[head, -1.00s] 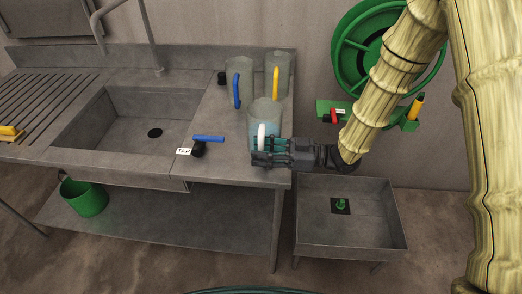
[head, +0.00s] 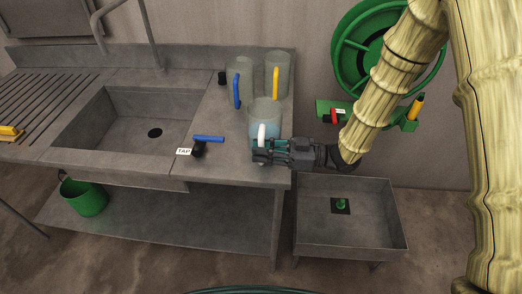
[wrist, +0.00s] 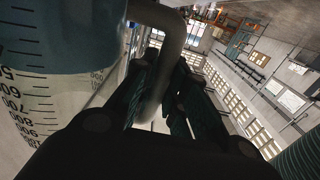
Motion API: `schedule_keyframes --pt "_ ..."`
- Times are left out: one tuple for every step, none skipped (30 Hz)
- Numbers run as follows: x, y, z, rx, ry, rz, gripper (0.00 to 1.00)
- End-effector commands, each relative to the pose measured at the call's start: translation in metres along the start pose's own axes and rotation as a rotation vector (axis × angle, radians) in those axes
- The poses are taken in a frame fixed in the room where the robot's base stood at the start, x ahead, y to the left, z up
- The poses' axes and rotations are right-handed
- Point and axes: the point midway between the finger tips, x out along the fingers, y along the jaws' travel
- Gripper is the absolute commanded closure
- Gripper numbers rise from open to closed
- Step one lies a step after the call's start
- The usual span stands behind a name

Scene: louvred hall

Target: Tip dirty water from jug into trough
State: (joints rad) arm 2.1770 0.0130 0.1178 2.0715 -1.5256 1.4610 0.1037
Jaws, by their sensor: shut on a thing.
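A clear jug with a white handle (head: 265,112) stands upright near the right end of the steel counter, with bluish liquid inside. My gripper (head: 266,150) is shut on its white handle from the right. In the wrist view the jug's graduated wall (wrist: 40,70) fills the left side, and the white handle (wrist: 172,60) runs down between my fingers. The low grey trough (head: 375,243) stands on the floor to the right of the counter, below my gripper. A green piece (head: 341,204) sits over the dark drain in its floor. I cannot tell how dirty the liquid is.
Two more clear jugs, one with a blue handle (head: 237,92) and one with a yellow handle (head: 275,82), stand close behind. A blue-levered tap (head: 208,139) is to the left, beside the sink basin (head: 110,135). A green hose reel (head: 375,50) hangs on the wall.

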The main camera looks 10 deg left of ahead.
Motion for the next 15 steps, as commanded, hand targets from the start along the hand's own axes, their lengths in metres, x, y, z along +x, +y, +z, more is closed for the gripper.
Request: schedule_keyframes --pt "0.0 0.0 -0.004 -0.002 0.002 0.0 1.0" --pt "0.0 0.0 -0.006 -0.002 0.002 0.0 1.0" --pt "0.0 0.0 -0.008 -0.002 0.002 0.0 1.0" --pt "0.0 0.0 -0.01 -0.002 0.002 0.0 1.0" --pt "0.0 0.0 -0.011 -0.002 0.002 0.0 1.0" --pt "0.0 0.0 -0.014 -0.002 0.002 0.0 1.0" --pt "0.0 0.0 -0.015 -0.002 0.002 0.0 1.0" --pt "0.0 0.0 -0.017 -0.002 0.002 0.0 1.0" --pt "0.0 0.0 -0.019 -0.002 0.002 0.0 1.0" --pt "0.0 0.0 -0.021 -0.002 0.002 0.0 1.0" --pt "0.0 0.0 -0.023 -0.002 0.002 0.0 1.0" --pt "0.0 0.0 -0.025 -0.002 0.002 0.0 1.0" --pt "0.0 0.0 -0.027 -0.002 0.002 0.0 1.0" --pt "0.0 0.0 -0.028 -0.003 0.002 0.0 1.0" --pt "0.0 0.0 -0.031 -0.003 0.002 0.0 1.0"
